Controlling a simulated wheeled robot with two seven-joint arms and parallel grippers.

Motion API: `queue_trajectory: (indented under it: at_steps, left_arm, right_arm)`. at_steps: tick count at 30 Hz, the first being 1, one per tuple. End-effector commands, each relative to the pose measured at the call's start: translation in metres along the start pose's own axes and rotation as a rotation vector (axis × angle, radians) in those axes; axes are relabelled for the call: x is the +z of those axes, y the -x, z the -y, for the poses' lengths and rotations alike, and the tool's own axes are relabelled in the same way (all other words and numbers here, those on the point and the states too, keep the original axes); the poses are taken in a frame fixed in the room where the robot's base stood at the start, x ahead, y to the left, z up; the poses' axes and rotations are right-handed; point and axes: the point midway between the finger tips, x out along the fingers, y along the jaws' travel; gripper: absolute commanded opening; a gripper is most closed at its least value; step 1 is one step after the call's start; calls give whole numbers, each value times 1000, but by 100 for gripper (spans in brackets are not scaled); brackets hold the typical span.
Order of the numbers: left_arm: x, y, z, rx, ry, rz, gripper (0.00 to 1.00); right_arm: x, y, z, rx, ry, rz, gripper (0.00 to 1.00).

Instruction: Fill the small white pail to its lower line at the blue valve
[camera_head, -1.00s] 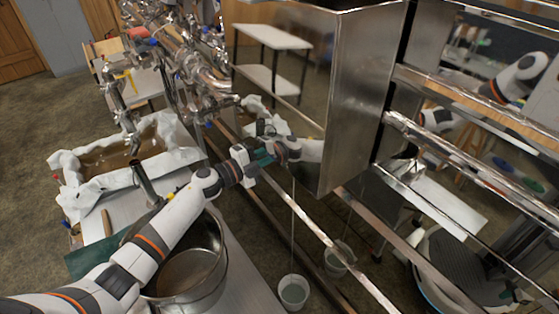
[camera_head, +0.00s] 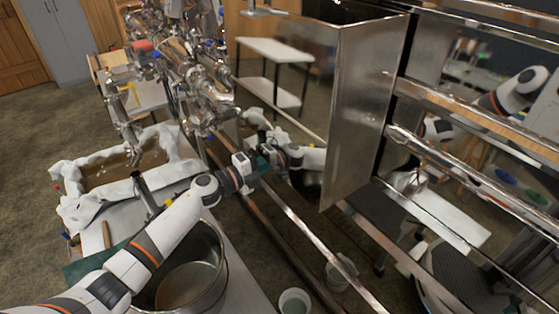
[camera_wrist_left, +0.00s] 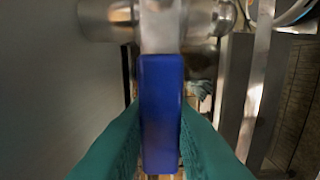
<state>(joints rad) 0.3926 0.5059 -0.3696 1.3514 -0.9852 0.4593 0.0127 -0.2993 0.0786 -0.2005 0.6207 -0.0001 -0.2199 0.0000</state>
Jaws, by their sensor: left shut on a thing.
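The small white pail (camera_head: 295,302) stands low at the bottom edge of the head view, below the evaporator's corner. Its lower part is cut off, and its lines and liquid level cannot be made out. My left gripper (camera_head: 271,158) is at the blue valve beside the steel pan. In the left wrist view its teal fingers are shut on the blue valve handle (camera_wrist_left: 160,115), which points along the fingers from the steel valve body (camera_wrist_left: 165,20). No liquid stream shows between valve and pail. My right gripper is not in view.
The steel evaporator pan (camera_head: 362,110) and its rails (camera_head: 310,232) stand close beside my left gripper. A large steel pot (camera_head: 190,285) sits below my left forearm. A cloth-lined tray (camera_head: 125,172) is at the left. A reflected pail (camera_head: 340,272) shows in the steel.

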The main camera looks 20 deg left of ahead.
Motion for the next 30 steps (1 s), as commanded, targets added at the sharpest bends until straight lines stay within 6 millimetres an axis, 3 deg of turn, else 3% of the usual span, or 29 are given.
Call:
queue_trajectory:
  at_steps: [1,2,6,17,30]
  left_arm:
    - [-4,0,-9,14,-10,-7,0]
    - [-4,-1,-10,14,-10,-7,23]
    - [-4,0,-8,11,-8,-6,42]
    - [-2,7,-3,5,-7,-4,42]
    - [0,93,-2,6,-9,-6,42]
  right_arm:
    - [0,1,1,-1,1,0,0]
    - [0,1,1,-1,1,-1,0]
    - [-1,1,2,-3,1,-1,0]
    - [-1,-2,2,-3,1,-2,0]
    - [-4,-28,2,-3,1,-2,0]
